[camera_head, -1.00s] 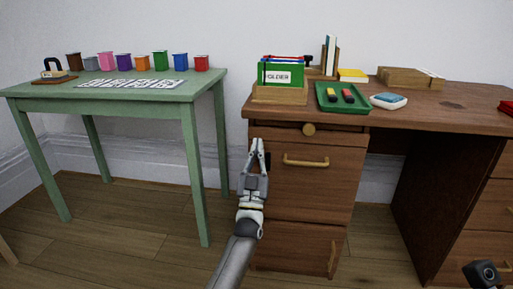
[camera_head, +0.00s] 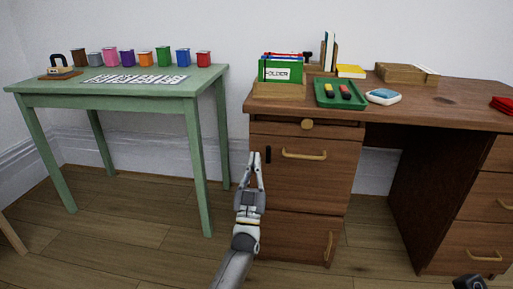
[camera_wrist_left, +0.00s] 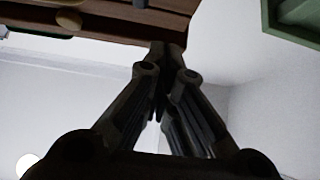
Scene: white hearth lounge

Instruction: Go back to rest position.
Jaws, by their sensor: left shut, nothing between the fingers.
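My left gripper (camera_head: 251,172) points up in front of the left drawers of the brown desk (camera_head: 440,100), below the desktop. Its fingertips meet and nothing is held between them. In the left wrist view the shut fingers (camera_wrist_left: 166,85) show dark against the wall, with the desk's underside (camera_wrist_left: 105,18) above. A dark tip of my right arm (camera_head: 469,283) shows at the bottom right edge of the head view; its fingers are not visible.
A green table (camera_head: 130,99) with several coloured cups stands left. Open floor (camera_head: 120,230) lies below it.

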